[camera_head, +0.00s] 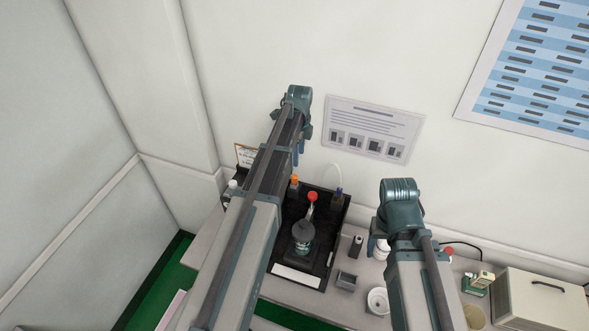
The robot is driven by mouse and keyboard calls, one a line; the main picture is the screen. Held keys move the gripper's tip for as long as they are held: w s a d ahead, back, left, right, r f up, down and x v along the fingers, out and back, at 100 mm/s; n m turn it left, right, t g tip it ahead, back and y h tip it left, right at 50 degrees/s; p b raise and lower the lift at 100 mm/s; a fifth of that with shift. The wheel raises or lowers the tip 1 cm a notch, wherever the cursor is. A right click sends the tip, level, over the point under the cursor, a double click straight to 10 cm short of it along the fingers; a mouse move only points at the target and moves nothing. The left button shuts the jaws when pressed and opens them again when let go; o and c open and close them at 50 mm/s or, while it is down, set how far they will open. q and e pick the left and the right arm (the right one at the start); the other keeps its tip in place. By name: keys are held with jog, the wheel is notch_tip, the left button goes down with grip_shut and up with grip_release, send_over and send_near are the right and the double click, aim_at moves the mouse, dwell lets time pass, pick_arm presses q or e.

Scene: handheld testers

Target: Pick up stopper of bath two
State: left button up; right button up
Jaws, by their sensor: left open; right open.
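A black tray (325,262) on the bench holds a jar-like vessel with a dark round top (303,231). A red ball-topped piece (312,197) stands behind it, and an orange-topped piece (295,181) is farther back. I cannot tell which of these is the stopper of bath two. My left arm crosses the tray's left side and hides part of it. Only blue bits of my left gripper (299,151) show above the orange piece, apart from it in the picture. My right gripper (371,245) is mostly hidden behind its arm, right of the tray; no held thing shows in either.
Right of the tray are a small dark upright item (356,246), a grey box (346,281) and a white cup (378,301). A beige case (541,300) and a green device (477,284) stand farther right. The wall is close behind.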

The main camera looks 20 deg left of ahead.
aim_at(295, 176)
pick_arm(q)
jog(key=f+b, duration=0.2)
jog(key=b, duration=0.1)
jog(key=f+b, duration=0.2)
jog(key=f, duration=0.1)
jog(key=a+f+b, duration=0.1)
jog(key=f+b, duration=0.2)
jog(key=shift+w+b, duration=0.3)
jog(key=shift+b, duration=0.05)
pick_arm(e)
notch_tip(295, 176, down, 8)
pick_arm(q)
jog(key=f+b, duration=0.5)
jog(key=shift+s+a+f, duration=0.15)
jog(key=shift+s+a, duration=0.05)
jog(key=shift+s, duration=0.1)
pick_arm(e)
notch_tip(295, 176, down, 5)
jog(key=shift+f, duration=0.1)
pick_arm(q)
grip_shut()
